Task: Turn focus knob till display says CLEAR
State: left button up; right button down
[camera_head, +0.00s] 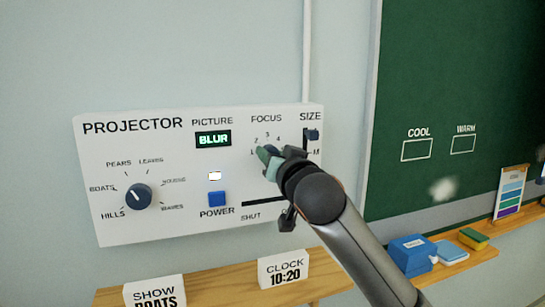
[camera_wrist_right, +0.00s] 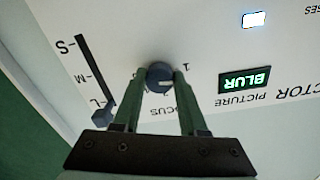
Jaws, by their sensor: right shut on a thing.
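The white projector panel (camera_head: 160,225) is on the wall. Its green display (camera_head: 213,139) reads BLUR; the display (camera_wrist_right: 245,80) also reads BLUR, upside down, in the right wrist view. The dark focus knob (camera_wrist_right: 159,76) has a pale pointer mark and sits between the fingertips of my right gripper (camera_wrist_right: 157,75), which is shut on it. The numeral 1 shows close beside the knob. In the head view my right gripper (camera_head: 268,154) covers most of the knob and part of its scale. My left gripper is out of view.
The panel also has a picture-choice knob (camera_head: 138,197), a blue power button (camera_head: 217,199) and a size slider (camera_head: 312,134) close to my right gripper. A wooden ledge below holds a clock sign (camera_head: 284,269) and a show card (camera_head: 154,292). A chalkboard (camera_head: 460,90) is at right.

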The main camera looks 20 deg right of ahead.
jog(key=shift+m+p, duration=0.8)
jog(key=shift+m, duration=2.6)
jog(key=shift+c, duration=2.2)
grip_release()
jog(key=s+b, duration=0.2)
jog(key=s, duration=1)
jog(key=shift+s+r, duration=0.15)
jog(key=shift+s, duration=0.1)
